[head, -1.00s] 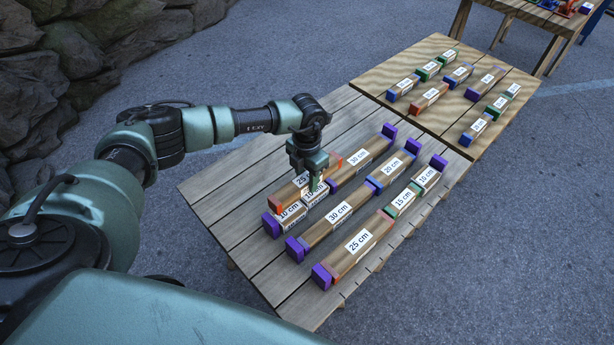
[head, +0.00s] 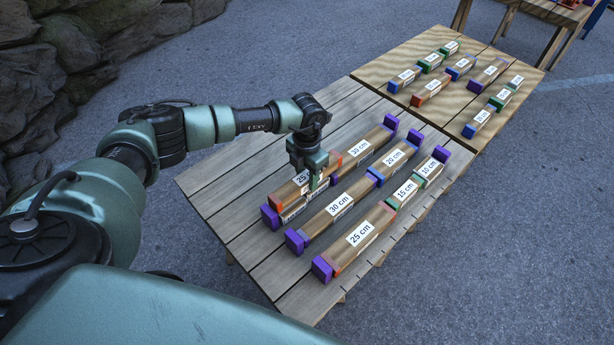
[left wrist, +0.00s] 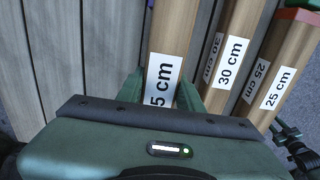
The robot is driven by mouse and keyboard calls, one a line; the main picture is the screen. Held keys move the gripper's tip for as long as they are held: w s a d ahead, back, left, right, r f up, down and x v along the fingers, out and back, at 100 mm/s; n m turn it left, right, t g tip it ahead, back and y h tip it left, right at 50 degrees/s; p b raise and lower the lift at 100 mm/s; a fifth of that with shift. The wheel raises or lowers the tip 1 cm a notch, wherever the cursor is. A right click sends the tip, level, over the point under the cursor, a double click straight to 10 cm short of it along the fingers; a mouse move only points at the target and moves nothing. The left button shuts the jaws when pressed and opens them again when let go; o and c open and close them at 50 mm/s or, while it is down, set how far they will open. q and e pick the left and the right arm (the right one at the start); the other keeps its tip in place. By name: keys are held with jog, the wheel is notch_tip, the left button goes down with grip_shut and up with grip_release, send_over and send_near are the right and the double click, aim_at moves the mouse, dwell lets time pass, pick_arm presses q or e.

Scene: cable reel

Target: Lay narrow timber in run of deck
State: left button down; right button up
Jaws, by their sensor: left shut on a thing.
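My left gripper (head: 317,182) is shut on a timber with orange-red ends (head: 299,188), whose label is partly covered and starts with 25. In the left wrist view the fingers (left wrist: 162,92) straddle this timber (left wrist: 169,50). It is over the near part of the left run, behind the left purple end block (head: 270,217). Further along this run lie a 30 cm timber (head: 371,144) and a purple block (head: 391,122).
The middle run holds a 30 cm timber (head: 324,221) and a 20 cm timber (head: 403,151). The right run holds 25 cm (head: 346,252), 15 cm (head: 396,201) and 10 cm (head: 434,162) timbers. Several timbers lie on the far table (head: 447,93). The deck's left boards (head: 225,185) are bare.

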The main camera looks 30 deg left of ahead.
pick_arm(q)
jog(key=shift+f+b, duration=0.5)
jog(key=shift+f, duration=0.2)
jog(key=c, duration=0.8)
grip_release()
jog(key=shift+c, duration=0.2)
jog(key=shift+r, duration=0.1)
notch_tip(320, 180, up, 8)
jog(key=shift+f, duration=0.2)
